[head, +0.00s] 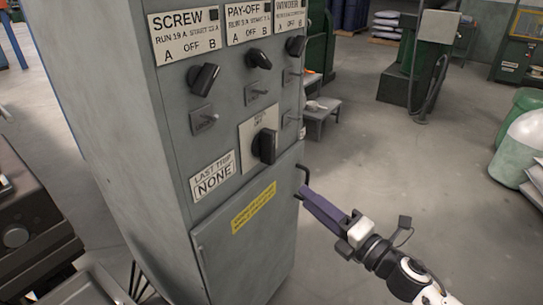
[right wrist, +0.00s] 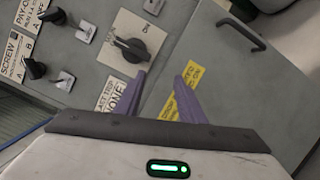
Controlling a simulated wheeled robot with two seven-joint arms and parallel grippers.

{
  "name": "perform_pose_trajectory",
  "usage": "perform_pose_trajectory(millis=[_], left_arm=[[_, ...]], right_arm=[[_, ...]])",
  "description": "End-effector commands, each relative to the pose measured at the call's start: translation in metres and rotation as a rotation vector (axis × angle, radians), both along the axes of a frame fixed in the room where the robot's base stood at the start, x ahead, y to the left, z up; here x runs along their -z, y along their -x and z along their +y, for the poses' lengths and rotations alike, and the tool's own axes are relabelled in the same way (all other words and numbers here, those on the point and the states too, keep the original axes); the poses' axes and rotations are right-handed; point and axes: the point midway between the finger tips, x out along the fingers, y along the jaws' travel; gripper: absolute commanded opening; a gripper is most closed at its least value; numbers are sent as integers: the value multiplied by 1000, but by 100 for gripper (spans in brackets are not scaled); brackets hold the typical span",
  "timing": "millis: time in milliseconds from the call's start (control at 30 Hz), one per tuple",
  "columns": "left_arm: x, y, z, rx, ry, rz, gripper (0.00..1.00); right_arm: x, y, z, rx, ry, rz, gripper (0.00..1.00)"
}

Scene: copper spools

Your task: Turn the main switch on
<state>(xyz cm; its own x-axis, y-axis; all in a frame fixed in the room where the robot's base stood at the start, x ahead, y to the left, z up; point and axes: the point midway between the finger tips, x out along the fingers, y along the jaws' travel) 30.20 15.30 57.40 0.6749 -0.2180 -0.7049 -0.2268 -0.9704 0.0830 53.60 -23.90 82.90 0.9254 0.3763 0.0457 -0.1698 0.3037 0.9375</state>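The main switch (head: 265,146) is a black rotary knob on a cream plate (head: 248,135), low on the grey cabinet's panel. In the head view its grip stands roughly upright. In the right wrist view the knob (right wrist: 131,49) lies ahead of the fingers, with "ON" readable on its plate. My right gripper (head: 305,192) is below and to the right of the switch in the head view, near the cabinet door handle. Its purple fingers (right wrist: 161,78) are spread with nothing between them, apart from the knob. My left gripper is not in view.
Above the switch are three black selector knobs labelled SCREW (head: 204,78), PAY-OFF (head: 259,59) and WINDER (head: 296,46), with small toggles beneath. A door handle (head: 303,181) juts from the cabinet (head: 115,110). A "LAST TRIP NONE" card (head: 213,176) and yellow label (head: 254,208) sit below.

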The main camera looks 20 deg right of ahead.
Motion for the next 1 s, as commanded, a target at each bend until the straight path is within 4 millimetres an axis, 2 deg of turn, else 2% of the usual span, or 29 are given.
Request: perform_pose_trajectory(millis=[33, 100, 200, 300, 467, 800, 1000], left_arm=[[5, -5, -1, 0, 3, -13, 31], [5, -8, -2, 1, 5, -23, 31], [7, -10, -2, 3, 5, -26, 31], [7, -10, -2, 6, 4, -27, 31], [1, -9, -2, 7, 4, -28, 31], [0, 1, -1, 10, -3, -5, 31], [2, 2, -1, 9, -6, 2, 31]], right_arm=[[-26, -15, -2, -61, 245, -154, 36], [-52, -25, -1, -124, 539, -320, 36], [-73, -33, -5, -180, 849, -476, 36], [-82, -38, -10, -207, 1022, -554, 36], [-87, -48, -4, -214, 1084, -581, 36], [-88, -97, 34, -212, 1076, -580, 36], [-86, -115, 48, -212, 1076, -577, 36]])
